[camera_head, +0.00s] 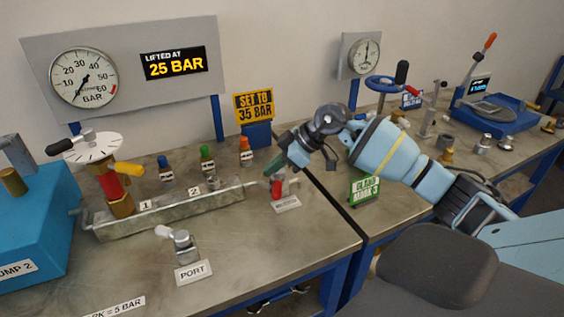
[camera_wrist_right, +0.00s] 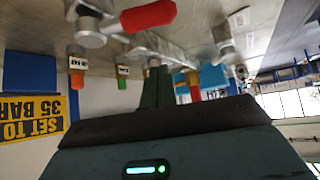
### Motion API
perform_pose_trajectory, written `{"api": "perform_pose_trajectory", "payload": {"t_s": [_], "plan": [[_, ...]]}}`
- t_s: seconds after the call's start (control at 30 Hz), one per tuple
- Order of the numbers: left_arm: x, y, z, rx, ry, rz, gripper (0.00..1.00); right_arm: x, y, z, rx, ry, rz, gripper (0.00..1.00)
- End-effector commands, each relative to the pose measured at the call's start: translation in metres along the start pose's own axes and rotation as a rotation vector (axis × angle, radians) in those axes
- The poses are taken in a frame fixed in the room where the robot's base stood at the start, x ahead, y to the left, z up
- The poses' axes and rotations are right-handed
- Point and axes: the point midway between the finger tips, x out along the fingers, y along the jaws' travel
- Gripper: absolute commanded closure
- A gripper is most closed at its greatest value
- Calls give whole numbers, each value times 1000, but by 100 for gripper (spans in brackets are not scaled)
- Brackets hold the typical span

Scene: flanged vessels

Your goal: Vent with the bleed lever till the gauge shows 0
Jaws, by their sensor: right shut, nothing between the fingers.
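The bleed lever (camera_head: 277,188) appears to be the small red-handled one at the right end of the metal manifold, behind a white label too small to read. My right gripper (camera_head: 268,171) is shut and empty just above it; contact cannot be told. In the right wrist view, the shut fingers (camera_wrist_right: 157,88) point toward the manifold, with a red handle (camera_wrist_right: 148,15) beyond them. The large round gauge (camera_head: 84,78) is marked in bar up to 60. Its needle points lower left, seemingly at or near 0. My left gripper is not in view.
The display (camera_head: 174,63) reads "LIFTED AT 25 BAR". A yellow sign (camera_head: 254,106) reads "SET TO 35 BAR". The manifold (camera_head: 170,211) carries a red-bodied valve (camera_head: 110,188) and several capped bottles stand behind it. A port fitting (camera_head: 183,245) stands in front. The bench's front right is mostly clear.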

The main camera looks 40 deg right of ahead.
Motion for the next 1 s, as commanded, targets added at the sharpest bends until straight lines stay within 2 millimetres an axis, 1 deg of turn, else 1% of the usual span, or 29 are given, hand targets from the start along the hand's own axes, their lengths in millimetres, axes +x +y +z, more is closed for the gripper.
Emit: {"api": "perform_pose_trajectory", "payload": {"t_s": [0.03, 0.1, 0.3, 0.33, 0.4, 0.6, 0.73, 1.0], "plan": [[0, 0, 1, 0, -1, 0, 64, 11, -1, -1, 1, 2, -4, 100], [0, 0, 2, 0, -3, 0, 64, 24, -1, -1, 0, 3, -3, 100], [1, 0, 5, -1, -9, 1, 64, 59, 0, 2, 0, 0, -1, 100], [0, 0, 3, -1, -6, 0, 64, 52, 1, 8, 2, -3, 3, 100], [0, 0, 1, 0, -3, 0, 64, 46, 0, 16, 0, -3, 2, 100], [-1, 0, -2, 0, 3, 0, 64, 37, 0, 30, -1, 0, 1, 100], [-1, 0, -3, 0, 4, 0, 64, 35, 0, 34, -2, 1, 1, 100], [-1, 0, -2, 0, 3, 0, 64, 35, 0, 35, -1, 1, 0, 100]]}}
